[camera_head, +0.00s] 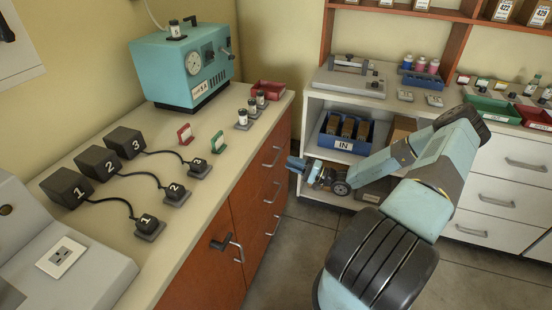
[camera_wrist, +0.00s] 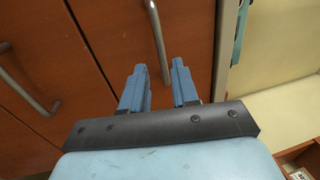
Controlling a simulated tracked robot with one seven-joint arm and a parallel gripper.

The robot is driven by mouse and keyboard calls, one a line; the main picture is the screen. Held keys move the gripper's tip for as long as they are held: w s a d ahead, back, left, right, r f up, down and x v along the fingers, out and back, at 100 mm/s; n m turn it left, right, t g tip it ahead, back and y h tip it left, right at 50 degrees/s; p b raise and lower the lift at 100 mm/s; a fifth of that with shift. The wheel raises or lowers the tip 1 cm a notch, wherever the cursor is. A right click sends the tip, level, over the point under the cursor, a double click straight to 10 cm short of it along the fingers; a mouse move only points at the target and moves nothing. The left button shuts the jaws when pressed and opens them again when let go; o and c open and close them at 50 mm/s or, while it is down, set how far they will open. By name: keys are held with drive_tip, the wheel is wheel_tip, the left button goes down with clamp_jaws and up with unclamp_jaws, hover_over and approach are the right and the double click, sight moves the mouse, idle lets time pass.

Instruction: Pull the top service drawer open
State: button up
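The top service drawer (camera_head: 266,148) is the uppermost red-brown front in the stack under the left counter, and it looks closed. Its metal bar handle (camera_head: 271,157) shows at the front. My gripper (camera_head: 290,163) is just to the right of this handle, pointing at the drawer fronts. In the wrist view my gripper (camera_wrist: 158,68) is open, with two blue fingers apart. The top drawer's handle (camera_wrist: 156,38) runs down the picture and its lower end appears between the fingers. I cannot tell whether the fingers touch it or how deep they reach.
Lower drawer handles (camera_head: 272,192) sit beneath, one also in the wrist view (camera_wrist: 27,92). A cabinet door handle (camera_head: 230,245) is nearer. White shelving (camera_head: 312,125) stands behind my arm. The floor in front is open.

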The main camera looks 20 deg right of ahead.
sight(277, 156)
drive_tip(key=x, duration=0.7)
drive_tip(key=shift+c, duration=0.3)
clamp_jaws()
